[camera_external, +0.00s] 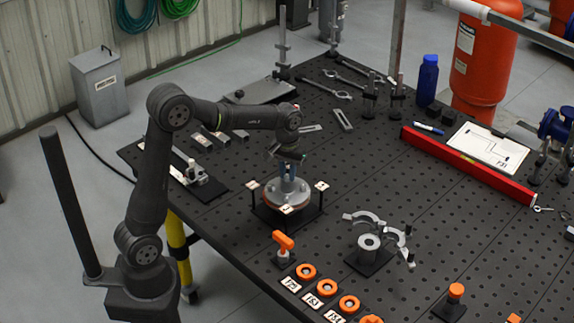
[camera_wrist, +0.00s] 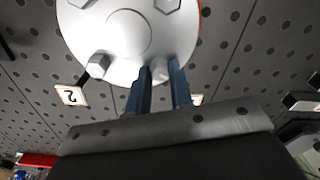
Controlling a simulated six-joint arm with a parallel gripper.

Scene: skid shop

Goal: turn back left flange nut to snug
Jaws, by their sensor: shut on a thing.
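The round grey flange (camera_external: 284,197) sits on a dark stand near the table's left edge, with small numbered tags around it. In the wrist view the flange (camera_wrist: 128,40) fills the top, with several hex nuts near its rim. My gripper (camera_external: 289,174) reaches down onto the flange's far side. In the wrist view, its two blue fingers (camera_wrist: 161,74) are shut on a flange nut (camera_wrist: 159,69) at the rim. Another nut (camera_wrist: 97,66) stands free to its left, near the tag marked 2 (camera_wrist: 71,95). The held nut is partly hidden, and I cannot tell how tight it is.
A grey hub with curved clamp pieces (camera_external: 369,245) stands right of the flange. An orange-handled tool (camera_external: 283,243) and orange rings (camera_external: 326,286) are at the front edge. A red level (camera_external: 465,165) lies at right. Wrenches lie at the back.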

